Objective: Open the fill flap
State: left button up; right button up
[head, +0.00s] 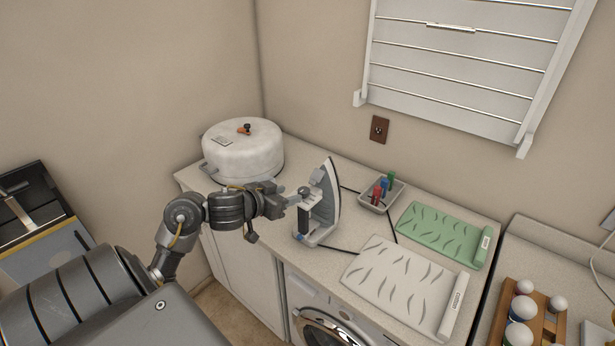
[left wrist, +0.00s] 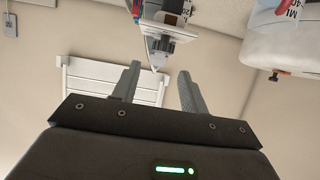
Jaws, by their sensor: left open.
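A grey and white steam iron (head: 328,207) stands upright on its heel on the counter in the head view, its soleplate facing right. Part of it shows at the top of the left wrist view (left wrist: 166,32), with a pale pointed piece facing the fingers. I cannot make out the fill flap clearly or tell whether it is open or shut. My left gripper (head: 294,199) is just left of the iron at about mid-height. Its fingers are apart and empty in the left wrist view (left wrist: 160,72). Contact with the iron cannot be told. My right gripper is not in view.
A white lidded pot (head: 243,150) stands behind my left arm. A grey tray (head: 372,206) with red, blue and green items, a green mat (head: 440,235) and a white mat (head: 405,285) lie right of the iron. A dark cord crosses the counter. A drying rack (head: 455,70) hangs above.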

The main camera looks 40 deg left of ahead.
aim_at(312, 181)
pick_arm(q)
jog(key=w, duration=0.2)
jog(key=w+f, duration=0.1)
jog(key=w, duration=0.5)
jog(key=shift+w+a+f, duration=0.1)
jog(key=shift+a+f, duration=0.1)
jog(key=shift+x, duration=0.9)
jog(key=shift+a, duration=0.1)
grip_shut()
